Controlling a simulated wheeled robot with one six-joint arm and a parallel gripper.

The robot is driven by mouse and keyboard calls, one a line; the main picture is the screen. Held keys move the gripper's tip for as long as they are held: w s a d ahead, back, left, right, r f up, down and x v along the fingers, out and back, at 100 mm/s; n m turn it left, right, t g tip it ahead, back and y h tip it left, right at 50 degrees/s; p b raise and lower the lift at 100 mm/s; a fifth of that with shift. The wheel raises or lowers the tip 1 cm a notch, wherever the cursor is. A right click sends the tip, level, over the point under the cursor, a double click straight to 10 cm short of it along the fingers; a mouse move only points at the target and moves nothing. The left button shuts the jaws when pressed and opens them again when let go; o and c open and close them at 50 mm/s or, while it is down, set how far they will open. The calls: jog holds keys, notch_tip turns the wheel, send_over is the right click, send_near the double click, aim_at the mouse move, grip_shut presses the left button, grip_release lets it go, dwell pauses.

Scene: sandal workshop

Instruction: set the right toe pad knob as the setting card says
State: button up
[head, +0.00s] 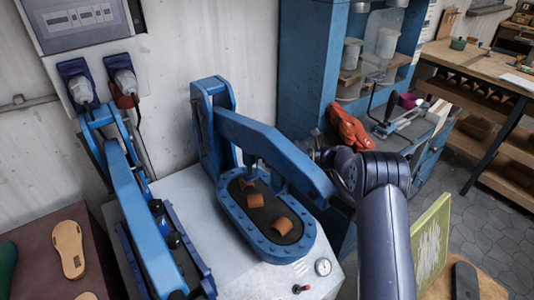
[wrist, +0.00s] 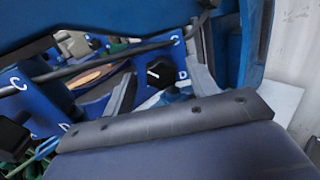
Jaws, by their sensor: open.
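In the wrist view a black knob (wrist: 160,72) with a white pointer mark sits on a blue plate marked C and D. The mark slants toward the upper left. A second dark knob (wrist: 12,138) sits on another lettered blue plate at the left edge; its pointer is not visible. I cannot tell which is the right toe pad knob. My gripper (wrist: 163,92) is open, with one grey finger on either side of the nearer knob; contact is not clear. In the head view the gripper is hidden at the blue press arm (head: 265,145). I cannot make out a setting card.
The press's blue oval bed (head: 311,240) holds two brown pads (head: 252,197). A second blue press (head: 137,205) stands left. A gauge (head: 322,267) is at the front. A dark cable (wrist: 105,50) crosses behind the fingers. A blue cabinet (head: 305,75) stands behind.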

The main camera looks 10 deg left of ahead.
jog(key=shift+s+a, duration=0.2)
jog(key=shift+a, duration=0.95)
jog(key=shift+c, duration=0.5)
jog(key=c, duration=0.9)
jog(key=shift+o, duration=0.2)
